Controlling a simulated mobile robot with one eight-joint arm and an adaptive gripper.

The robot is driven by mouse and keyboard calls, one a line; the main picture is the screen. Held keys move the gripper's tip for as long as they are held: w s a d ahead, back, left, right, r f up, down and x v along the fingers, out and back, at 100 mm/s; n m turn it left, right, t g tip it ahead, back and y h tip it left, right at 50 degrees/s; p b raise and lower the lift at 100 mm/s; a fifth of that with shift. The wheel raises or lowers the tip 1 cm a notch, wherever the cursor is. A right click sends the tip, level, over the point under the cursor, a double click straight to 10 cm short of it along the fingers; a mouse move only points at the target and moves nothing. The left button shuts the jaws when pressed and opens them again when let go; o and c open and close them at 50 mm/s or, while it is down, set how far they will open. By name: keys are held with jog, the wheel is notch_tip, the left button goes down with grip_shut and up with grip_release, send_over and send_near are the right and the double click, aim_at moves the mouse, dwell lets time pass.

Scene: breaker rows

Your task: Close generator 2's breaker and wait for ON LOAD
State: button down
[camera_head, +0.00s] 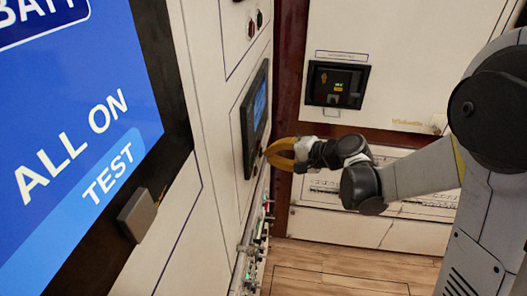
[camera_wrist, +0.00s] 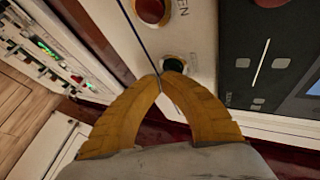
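My gripper (camera_wrist: 160,76) has yellow fingers whose tips meet, with nothing visible between them. In the wrist view the tips are at the lower left edge of a dark green round button (camera_wrist: 174,65) in a pale ring; I cannot tell whether they touch it. A red round button (camera_wrist: 151,10) sits further up the same panel, beside lettering of which "EN" shows. In the head view my gripper (camera_head: 268,152) is close to the left panel wall, just right of a dark-framed screen (camera_head: 255,115). Which generator this panel serves is not readable, nor is any ON LOAD text.
A large blue screen (camera_head: 75,140) reading "ALL ON" and "TEST" stands close at left. Rows of small switches with green lights (camera_wrist: 50,65) run along the neighbouring panel. A dark meter unit (camera_head: 337,84) is on the back cabinet. Wooden floor (camera_head: 330,268) is clear below.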

jog(key=shift+d, duration=0.45)
jog(key=shift+s+d, duration=0.1)
jog(key=d, duration=0.2)
jog(key=s+d, duration=0.1)
jog(key=d, duration=0.1)
jog(key=shift+d, duration=0.35)
dwell(0.6)
